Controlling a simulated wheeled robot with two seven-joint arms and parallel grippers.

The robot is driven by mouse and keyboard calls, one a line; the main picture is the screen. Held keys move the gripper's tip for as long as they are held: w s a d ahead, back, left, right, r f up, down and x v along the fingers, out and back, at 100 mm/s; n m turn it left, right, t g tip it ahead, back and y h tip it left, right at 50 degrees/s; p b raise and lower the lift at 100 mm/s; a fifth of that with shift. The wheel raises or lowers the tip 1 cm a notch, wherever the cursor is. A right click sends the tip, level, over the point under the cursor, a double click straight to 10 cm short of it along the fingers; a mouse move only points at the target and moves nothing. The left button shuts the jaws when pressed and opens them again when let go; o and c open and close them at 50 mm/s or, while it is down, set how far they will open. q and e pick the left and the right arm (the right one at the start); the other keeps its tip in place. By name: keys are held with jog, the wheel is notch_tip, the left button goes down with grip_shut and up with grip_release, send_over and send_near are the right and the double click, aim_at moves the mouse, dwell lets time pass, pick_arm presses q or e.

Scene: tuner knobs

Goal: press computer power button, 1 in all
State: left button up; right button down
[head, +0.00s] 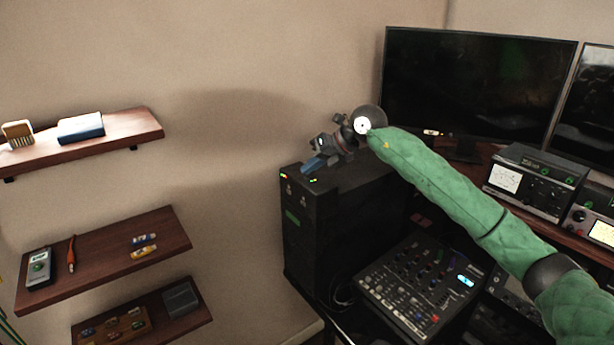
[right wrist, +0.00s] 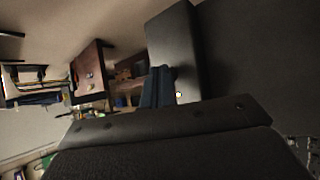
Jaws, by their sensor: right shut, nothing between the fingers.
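The black computer tower (head: 300,235) stands left of the monitors, with small green lights on its top front edge and a red and green light at its front left corner. I cannot make out which small mark is the power button. My right gripper (head: 309,167) is over the top front edge of the tower, its blue fingers shut and empty, close to the small lights. I cannot tell if the fingertips touch the case. In the right wrist view the shut fingers (right wrist: 158,88) are beside a small bright spot (right wrist: 178,95). My left gripper is out of view.
A large dark monitor (head: 478,90) stands behind my right arm. A mixer panel (head: 420,290) lies right of the tower, and a radio unit with a meter (head: 535,182) is farther right. Wall shelves (head: 105,260) with small items are at the left.

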aim_at(311, 178)
jog(key=shift+r, duration=0.1)
dwell(0.3)
jog(key=shift+r, duration=0.6)
jog(key=shift+r+p, duration=0.5)
jog(key=shift+r, duration=2.05)
jog(key=shift+f, duration=0.1)
